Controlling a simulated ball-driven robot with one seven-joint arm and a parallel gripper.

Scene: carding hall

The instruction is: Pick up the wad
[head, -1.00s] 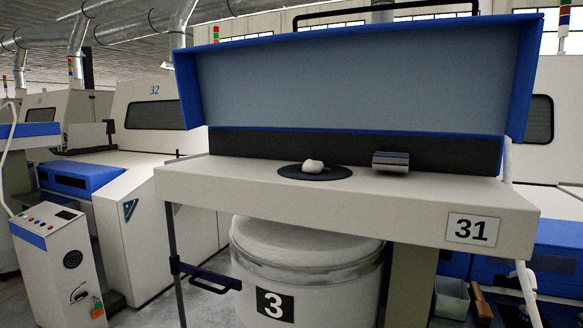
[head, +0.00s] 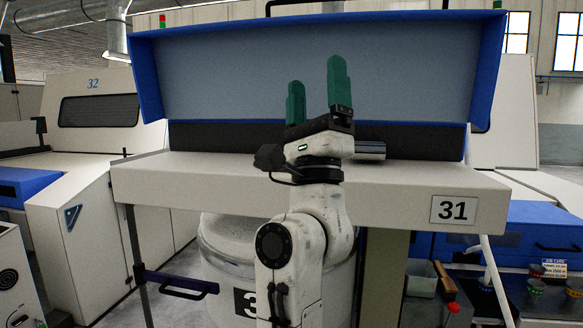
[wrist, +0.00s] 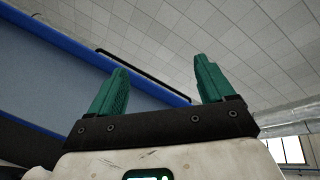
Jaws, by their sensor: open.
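My gripper (head: 318,95) is raised in front of the white shelf (head: 150,178) of machine 31. Its green fingers are apart, point upward and hold nothing. The wrist view also shows my gripper (wrist: 162,88) with empty space between the fingers and the ceiling beyond. The wad is not visible in either current view; my arm and gripper cover the part of the shelf where it lay in the earlier head view, a small white lump on a dark round disc.
A blue-edged hood (head: 220,75) stands open over the shelf. A metal cylinder (head: 370,150) lies on the shelf right of my wrist. A white drum (head: 222,240) stands below. Small tins (head: 536,286) sit at the lower right.

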